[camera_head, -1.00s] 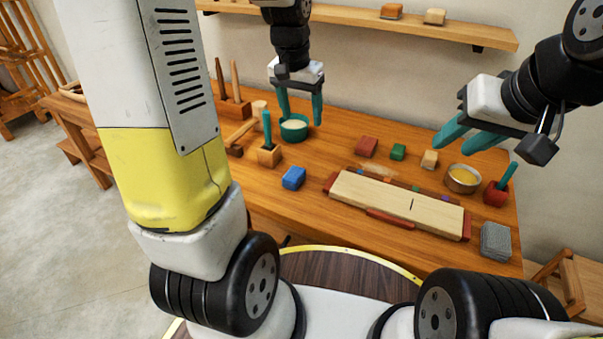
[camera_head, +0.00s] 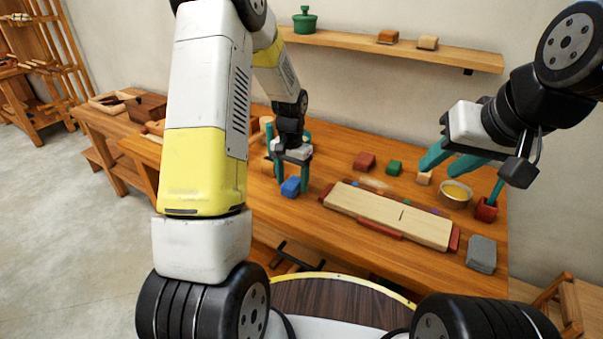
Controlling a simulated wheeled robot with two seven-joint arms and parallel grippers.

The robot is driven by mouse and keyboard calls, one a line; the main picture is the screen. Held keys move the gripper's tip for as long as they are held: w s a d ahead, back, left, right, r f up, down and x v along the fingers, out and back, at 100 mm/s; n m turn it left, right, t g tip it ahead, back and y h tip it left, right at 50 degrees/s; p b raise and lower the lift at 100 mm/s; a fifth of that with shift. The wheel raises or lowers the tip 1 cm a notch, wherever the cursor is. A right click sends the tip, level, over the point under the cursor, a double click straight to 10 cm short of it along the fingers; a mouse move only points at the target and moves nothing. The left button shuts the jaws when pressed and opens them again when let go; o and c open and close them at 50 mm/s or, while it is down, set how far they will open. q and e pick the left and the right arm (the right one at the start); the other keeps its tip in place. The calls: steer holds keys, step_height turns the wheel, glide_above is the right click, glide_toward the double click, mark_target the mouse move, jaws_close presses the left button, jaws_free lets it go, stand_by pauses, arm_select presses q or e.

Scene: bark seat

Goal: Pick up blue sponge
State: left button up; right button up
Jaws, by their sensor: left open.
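The blue sponge (camera_head: 290,187) lies on the wooden table, toward its left side. My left gripper (camera_head: 292,183) is directly over it and points down. Its two teal fingers are apart, and the sponge shows between their tips. I cannot tell whether the fingers touch it. My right gripper (camera_head: 442,168) hangs over the right part of the table, its teal fingers apart and empty.
A pale board with red ends (camera_head: 385,213) lies right of the sponge. A shelf (camera_head: 430,55) runs above.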

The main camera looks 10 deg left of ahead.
arm_select(q)
steer(key=shift+f, duration=0.6)
steer(key=c, duration=1.4)
steer(key=shift+r, duration=0.45)
steer(key=r, duration=0.3)
steer(key=shift+s, duration=0.2)
steer(key=s, duration=1)
steer(key=s+r, duration=0.1)
steer(key=s, duration=0.4)
steer(key=shift+s+d+r, duration=0.1)
steer(key=shift+s+d, duration=0.1)
steer(key=shift+s, duration=0.1)
